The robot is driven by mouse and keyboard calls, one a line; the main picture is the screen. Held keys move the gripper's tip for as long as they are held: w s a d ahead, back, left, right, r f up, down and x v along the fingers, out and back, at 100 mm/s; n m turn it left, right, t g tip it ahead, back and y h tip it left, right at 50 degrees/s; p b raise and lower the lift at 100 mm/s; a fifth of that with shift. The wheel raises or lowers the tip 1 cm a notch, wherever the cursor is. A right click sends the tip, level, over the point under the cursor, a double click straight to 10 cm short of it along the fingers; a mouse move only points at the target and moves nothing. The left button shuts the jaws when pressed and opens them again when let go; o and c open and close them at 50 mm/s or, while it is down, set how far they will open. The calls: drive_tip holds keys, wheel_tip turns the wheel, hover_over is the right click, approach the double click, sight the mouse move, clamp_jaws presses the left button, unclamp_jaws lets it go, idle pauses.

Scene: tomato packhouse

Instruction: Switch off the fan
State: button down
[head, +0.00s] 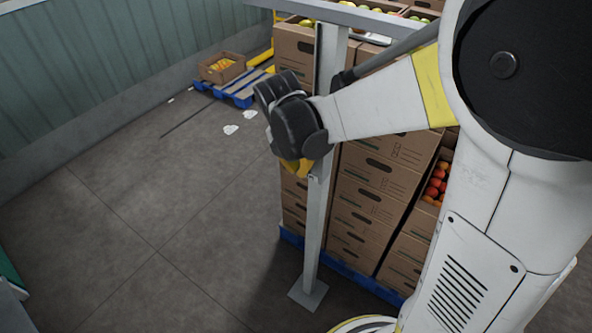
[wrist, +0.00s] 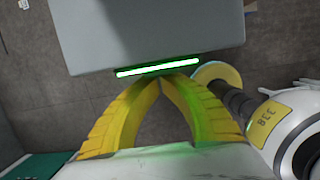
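No fan can be made out in either view. In the wrist view, a grey box-like surface (wrist: 150,28) fills the top, with a bright green lit bar (wrist: 158,69) in a dark strip along its lower edge. My gripper (wrist: 163,78) has two yellow fingers that curve together, their tips meeting just below the bar, with nothing seen between them. Whether the tips touch the bar cannot be told. Green light falls on the right finger. In the head view, my gripper (head: 297,172) is a small yellow patch beside a grey metal post (head: 312,235), mostly hidden by my wrist.
Stacked cardboard boxes (head: 365,205) stand on a blue pallet (head: 350,262) right behind the post. White scraps (head: 230,129) lie on the floor, which is open at left.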

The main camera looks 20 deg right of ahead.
drive_tip(key=shift+d+f+t+h, duration=0.1)
drive_tip(key=shift+f+t+h, duration=0.05)
drive_tip(key=shift+t+h, duration=0.2)
